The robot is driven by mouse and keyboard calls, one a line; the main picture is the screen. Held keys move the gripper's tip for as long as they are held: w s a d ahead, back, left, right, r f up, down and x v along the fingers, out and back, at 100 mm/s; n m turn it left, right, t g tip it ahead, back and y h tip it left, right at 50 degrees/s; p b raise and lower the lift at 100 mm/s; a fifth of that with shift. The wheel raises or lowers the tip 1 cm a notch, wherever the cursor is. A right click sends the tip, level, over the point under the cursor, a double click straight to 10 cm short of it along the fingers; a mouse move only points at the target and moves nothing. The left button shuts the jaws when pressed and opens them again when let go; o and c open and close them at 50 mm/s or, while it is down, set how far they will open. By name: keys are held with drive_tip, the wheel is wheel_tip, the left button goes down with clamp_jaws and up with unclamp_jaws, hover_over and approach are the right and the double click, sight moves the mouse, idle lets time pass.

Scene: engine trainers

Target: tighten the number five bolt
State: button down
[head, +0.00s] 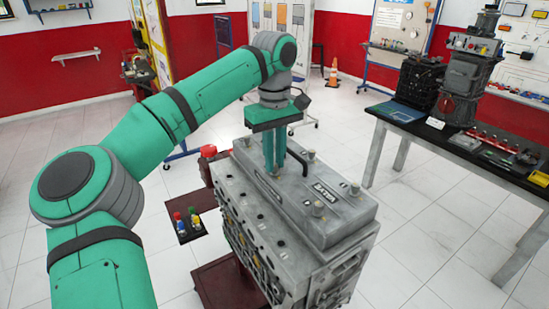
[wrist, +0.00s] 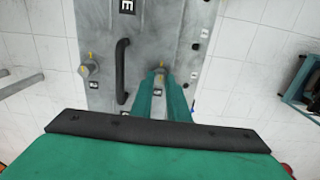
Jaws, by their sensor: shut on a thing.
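The grey engine cover (head: 325,205) lies on top of the engine block, with several bolts standing on it. In the wrist view my gripper (wrist: 165,82) is shut on a bolt (wrist: 161,70), whose head is mostly hidden between the green fingers. Another bolt (wrist: 89,69) with yellow marks stands to the left, apart from the fingers. The small number labels near the bolts are too small to read.
A black handle (wrist: 122,70) rises from the cover close to the left of my fingers. A tray with coloured pieces (head: 188,223) sits left of the engine. A table (head: 405,122) with engine parts and tools stands at the right. Tiled floor around is mostly free.

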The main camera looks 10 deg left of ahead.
drive_tip(key=c, duration=1.7)
unclamp_jaws()
wheel_tip(320, 180, up, 11)
drive_tip(key=shift+f, duration=0.1)
